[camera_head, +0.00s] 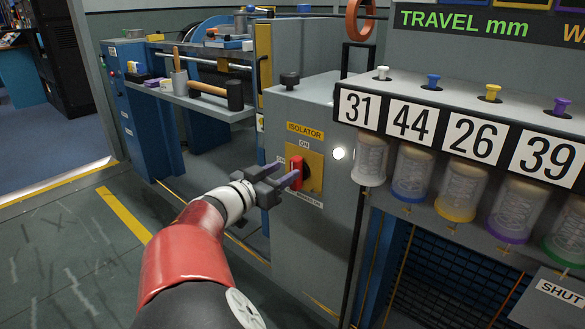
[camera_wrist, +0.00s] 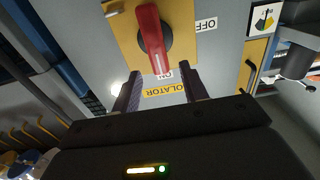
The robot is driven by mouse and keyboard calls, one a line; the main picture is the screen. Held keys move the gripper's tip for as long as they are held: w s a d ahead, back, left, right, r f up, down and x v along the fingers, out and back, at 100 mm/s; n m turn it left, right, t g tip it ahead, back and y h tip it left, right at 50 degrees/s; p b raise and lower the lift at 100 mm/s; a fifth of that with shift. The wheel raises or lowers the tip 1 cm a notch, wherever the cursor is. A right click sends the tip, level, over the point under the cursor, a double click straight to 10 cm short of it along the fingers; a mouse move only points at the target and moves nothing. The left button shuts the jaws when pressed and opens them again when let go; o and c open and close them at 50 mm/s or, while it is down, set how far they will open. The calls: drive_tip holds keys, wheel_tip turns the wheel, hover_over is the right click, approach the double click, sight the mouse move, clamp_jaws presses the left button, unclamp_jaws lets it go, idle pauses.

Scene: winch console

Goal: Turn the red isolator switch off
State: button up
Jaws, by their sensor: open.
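The red isolator switch (camera_head: 297,173) sits on a yellow plate (camera_head: 316,160) on the grey console cabinet, under an ISOLATOR label (camera_head: 305,131). Its handle stands roughly upright, with its end towards the ON label (camera_head: 304,145). In the wrist view the red handle (camera_wrist: 151,35) points to the partly hidden ON label, and an OFF label (camera_wrist: 206,24) lies to the right of the plate. My gripper (camera_head: 281,177) is open and empty just in front of the switch. In the wrist view its fingers (camera_wrist: 161,89) are apart below the handle end, without visible contact.
A lit white lamp (camera_head: 338,153) is right of the plate, and a black knob (camera_head: 290,80) tops the cabinet. Numbered, coloured-rim jars (camera_head: 411,172) hang at right. A mallet (camera_head: 220,92) lies on a shelf behind left. The floor at left is clear.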

sight(292, 167)
drive_tip(key=shift+x, duration=1.95)
clamp_jaws()
